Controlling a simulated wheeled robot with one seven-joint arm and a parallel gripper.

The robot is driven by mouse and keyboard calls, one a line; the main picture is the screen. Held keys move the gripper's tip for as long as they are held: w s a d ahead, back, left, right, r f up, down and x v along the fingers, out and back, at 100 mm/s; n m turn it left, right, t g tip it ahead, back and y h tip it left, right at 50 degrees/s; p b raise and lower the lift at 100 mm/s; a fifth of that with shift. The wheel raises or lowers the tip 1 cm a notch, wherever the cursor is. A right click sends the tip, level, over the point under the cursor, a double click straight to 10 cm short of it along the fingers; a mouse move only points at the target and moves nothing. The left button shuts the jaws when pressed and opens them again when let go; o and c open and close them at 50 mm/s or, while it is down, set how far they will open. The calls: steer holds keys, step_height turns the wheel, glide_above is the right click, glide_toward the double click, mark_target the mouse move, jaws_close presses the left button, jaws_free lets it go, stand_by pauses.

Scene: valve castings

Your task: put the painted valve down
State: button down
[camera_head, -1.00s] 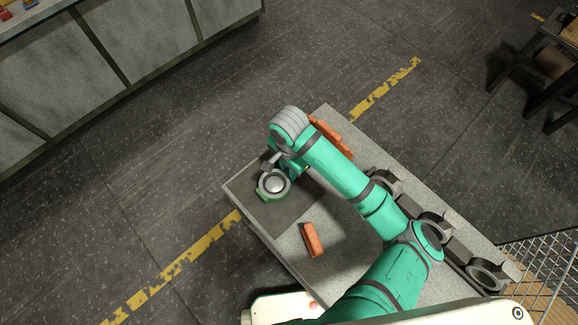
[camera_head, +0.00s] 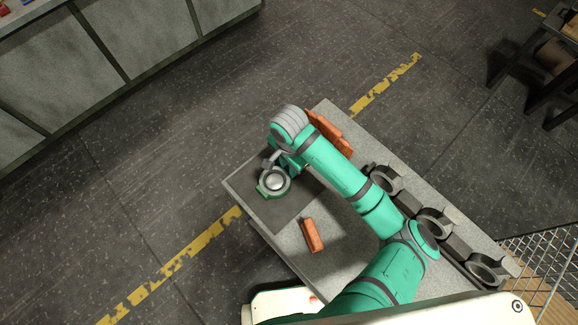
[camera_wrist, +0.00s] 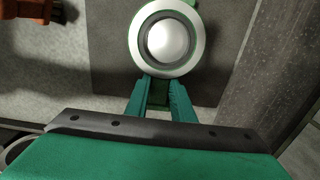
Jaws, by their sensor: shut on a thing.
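The painted valve (camera_head: 273,182) is green with a pale round face and a domed silvery centre. It also shows at the top of the wrist view (camera_wrist: 167,42). My gripper (camera_wrist: 160,98) is shut on a green part at the valve's near side. In the head view my gripper (camera_head: 276,167) is partly hidden under my wrist. The valve is over a dark mat (camera_head: 284,217) at the left end of the grey bench (camera_head: 295,237). I cannot tell whether the valve touches the mat.
An orange block (camera_head: 312,235) lies on the bench right of the mat. More orange pieces (camera_head: 331,133) lie along the far edge. Several dark ring-shaped holders (camera_head: 435,224) line the right edge. The mat's front part is clear.

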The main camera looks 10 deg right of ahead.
steer(key=shift+f, duration=0.1)
steer(key=c, duration=1.4)
jaws_free()
steer(key=shift+c, duration=0.2)
steer(key=shift+f, duration=0.1)
step_height(320, 180, up, 11)
